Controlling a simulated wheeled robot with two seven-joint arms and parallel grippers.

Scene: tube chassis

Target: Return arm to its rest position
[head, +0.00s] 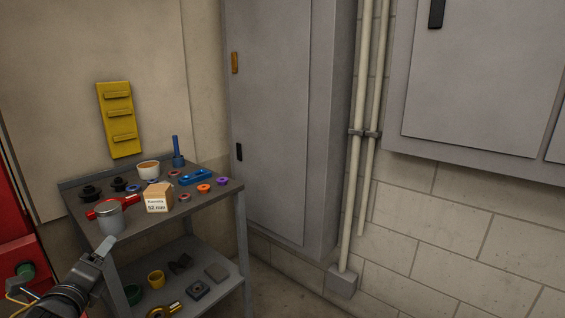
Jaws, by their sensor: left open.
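My left arm (66,297) comes in from the bottom left. Its gripper (106,244) is open, with its pale grey fingers in front of the left front part of the shelf cart (170,235). It appears just below a grey mug-like container (110,220) that stands on the cart's top. I see nothing between the fingers. The gap between them is hard to make out at this size. My right gripper is not in view.
The cart's top holds a labelled cardboard box (158,198), a bowl (149,170), a blue tool (177,152) and several coloured rings. A red cabinet (14,225) stands left; a grey cabinet (275,120) stands behind.

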